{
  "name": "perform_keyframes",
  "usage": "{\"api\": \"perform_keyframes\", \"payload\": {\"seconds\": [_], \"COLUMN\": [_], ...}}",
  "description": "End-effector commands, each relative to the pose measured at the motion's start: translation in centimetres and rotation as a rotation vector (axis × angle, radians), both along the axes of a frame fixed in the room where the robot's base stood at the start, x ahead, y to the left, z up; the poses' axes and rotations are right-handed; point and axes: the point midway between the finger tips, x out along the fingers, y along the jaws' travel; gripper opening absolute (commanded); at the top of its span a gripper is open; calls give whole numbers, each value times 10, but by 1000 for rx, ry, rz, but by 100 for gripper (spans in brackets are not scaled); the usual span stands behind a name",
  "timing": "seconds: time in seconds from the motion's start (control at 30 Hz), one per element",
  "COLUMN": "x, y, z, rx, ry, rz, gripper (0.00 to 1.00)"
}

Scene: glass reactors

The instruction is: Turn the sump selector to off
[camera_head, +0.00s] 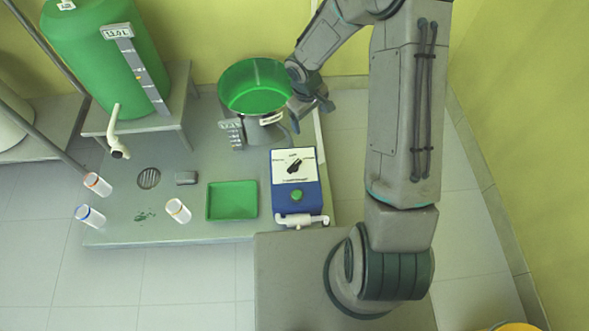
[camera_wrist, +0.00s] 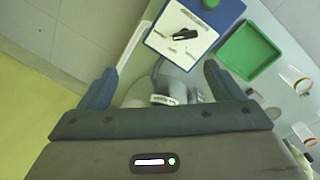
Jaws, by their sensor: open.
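The sump selector is a black knob (camera_head: 295,166) on the white top plate of a blue box (camera_head: 299,204). The knob points up and to the right in the head view; the printed labels around it are too small to read. A green button (camera_head: 297,195) sits below it. In the wrist view the knob (camera_wrist: 186,35) lies beyond my fingertips on the white plate (camera_wrist: 205,45). My gripper (camera_wrist: 157,82) is open and empty, apart from the knob. In the head view my gripper (camera_head: 318,104) is by the right side of the green vessel, partly hidden.
A green open vessel (camera_head: 240,100) stands behind the box, and a green tray (camera_head: 232,200) lies left of it. White pipe fittings (camera_head: 302,220) are on its front. A large green tank (camera_head: 95,40) is at back left. Several white cups, including one (camera_head: 178,211), stand on the platform.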

Motion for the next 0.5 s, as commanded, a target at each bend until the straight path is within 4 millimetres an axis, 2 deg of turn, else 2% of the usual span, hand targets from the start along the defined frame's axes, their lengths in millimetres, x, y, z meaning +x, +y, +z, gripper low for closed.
{"api": "perform_keyframes", "payload": {"seconds": [0.03,0.2,0.33,0.5], "x": [2,6,6,6], "y": [7,27,38,43], "z": [-37,-103,-132,-148], "rx": [18,68,98,112], "ry": [16,41,50,55], "rz": [21,80,107,120], "gripper": [87,87,87,87]}}
